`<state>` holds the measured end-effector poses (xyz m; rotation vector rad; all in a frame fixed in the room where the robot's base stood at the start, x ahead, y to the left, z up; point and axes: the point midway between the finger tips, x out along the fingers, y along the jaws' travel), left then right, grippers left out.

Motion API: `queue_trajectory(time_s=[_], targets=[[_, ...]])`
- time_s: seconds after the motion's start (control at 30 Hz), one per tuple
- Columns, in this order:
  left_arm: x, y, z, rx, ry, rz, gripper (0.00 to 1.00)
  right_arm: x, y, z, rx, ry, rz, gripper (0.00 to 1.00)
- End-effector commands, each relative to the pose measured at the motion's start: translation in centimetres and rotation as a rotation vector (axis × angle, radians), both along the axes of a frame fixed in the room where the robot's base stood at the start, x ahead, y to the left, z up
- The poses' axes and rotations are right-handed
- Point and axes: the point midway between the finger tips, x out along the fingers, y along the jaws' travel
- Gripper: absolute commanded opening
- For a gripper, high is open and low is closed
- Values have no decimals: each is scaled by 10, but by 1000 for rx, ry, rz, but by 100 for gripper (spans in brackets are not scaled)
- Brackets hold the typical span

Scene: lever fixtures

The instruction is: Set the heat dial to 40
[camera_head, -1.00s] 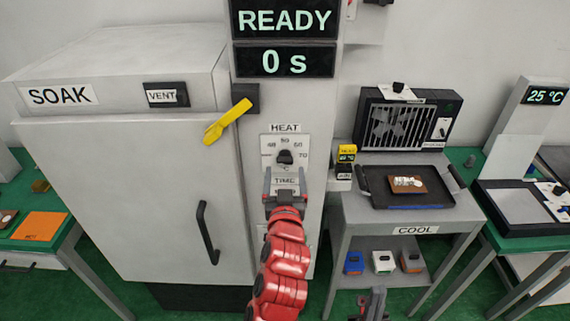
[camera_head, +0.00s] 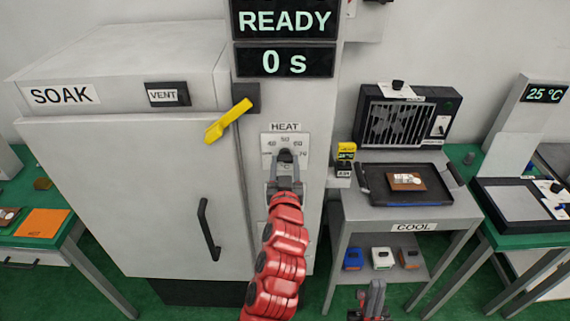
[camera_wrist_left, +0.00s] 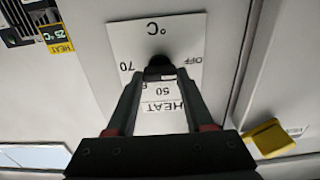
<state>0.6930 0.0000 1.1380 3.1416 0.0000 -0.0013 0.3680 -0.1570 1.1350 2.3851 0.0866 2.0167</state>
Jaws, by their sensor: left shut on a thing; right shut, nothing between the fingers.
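The heat dial is a small black knob (camera_head: 286,153) on a white plate marked HEAT (camera_head: 285,127) on the grey column. My left gripper (camera_head: 286,163) is shut on the knob and covers most of it. The left wrist view shows the same black knob (camera_wrist_left: 158,66) between the fingertips, with the labels OFF, 70 and 50 upside down around it. In the head view, 40, 50, 60 and 70 show around the dial. Where the dial points is hidden. My right gripper (camera_head: 373,300) is shut and empty at the bottom, low in front of the cool table.
The SOAK oven (camera_head: 130,190) with its yellow lever (camera_head: 228,121) stands left of the dial. A yellow-topped block (camera_head: 346,152) and a cool table (camera_head: 413,227) with a black tray stand right. The display above reads READY, 0 s.

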Motion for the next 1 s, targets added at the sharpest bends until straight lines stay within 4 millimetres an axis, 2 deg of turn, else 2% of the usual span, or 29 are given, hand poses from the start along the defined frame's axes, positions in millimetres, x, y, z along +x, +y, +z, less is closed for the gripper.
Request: queue_trajectory(time_s=[0.03,0.1,0.53,1.0], targets=[[0,0,0,0,0,0,12,0,0,0,0,0,0,0],[0,0,0,0,0,0,0,0,0,0,0,0,0,0],[0,-1,0,95,-4,-2,0,0,0,-7,0,0,0,0],[-1,-2,0,473,-6,-1,0,0,0,-22,0,0,0,0]])
